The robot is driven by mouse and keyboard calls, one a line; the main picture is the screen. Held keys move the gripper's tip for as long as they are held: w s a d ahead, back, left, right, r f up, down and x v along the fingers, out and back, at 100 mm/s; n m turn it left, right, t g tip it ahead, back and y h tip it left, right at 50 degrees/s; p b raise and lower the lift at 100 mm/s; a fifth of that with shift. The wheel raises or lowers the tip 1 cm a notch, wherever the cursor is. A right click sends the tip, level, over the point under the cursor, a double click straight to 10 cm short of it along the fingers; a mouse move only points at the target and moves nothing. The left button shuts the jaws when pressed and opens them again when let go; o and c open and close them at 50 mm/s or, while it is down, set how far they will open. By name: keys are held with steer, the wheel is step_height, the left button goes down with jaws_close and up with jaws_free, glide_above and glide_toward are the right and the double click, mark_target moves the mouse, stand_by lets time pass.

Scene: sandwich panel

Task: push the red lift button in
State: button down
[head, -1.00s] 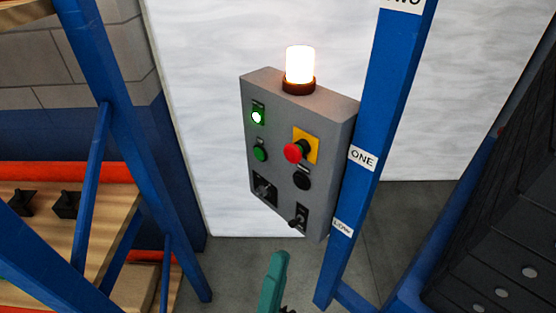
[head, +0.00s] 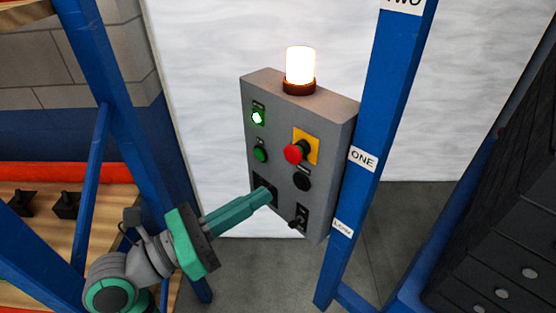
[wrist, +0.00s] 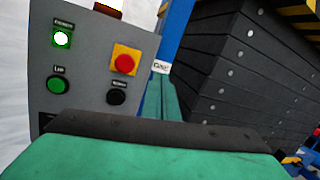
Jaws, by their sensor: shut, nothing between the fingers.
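The only red button (head: 293,153) I see is a round mushroom head on a yellow square plate, on the front of a grey control box (head: 282,125). It also shows in the wrist view (wrist: 125,64), uncovered and standing out from its plate. My gripper (head: 266,195) is shut and empty. In the head view its teal fingers point right, below and left of the red button, and partly cover the box's lower left switch. Their tips look apart from the red button. I cannot tell whether they touch the box.
The box also has a lit indicator (head: 257,117), a green button (head: 260,154), a black button (head: 302,180) and a lower switch (head: 299,217). A glowing lamp (head: 300,66) stands on top. A blue post (head: 372,140) is close on the right; shelving (head: 115,110) is on the left.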

mark_target(290, 155)
steer(key=w+a+y, duration=0.2)
steer(key=a+y, duration=0.2)
steer(key=a, duration=0.1)
steer(key=shift+a+r+t, duration=0.3)
steer(key=shift+a+r, duration=0.05)
steer(key=shift+r, duration=0.05)
steer(key=x, duration=1.4)
steer(key=shift+w, duration=0.1)
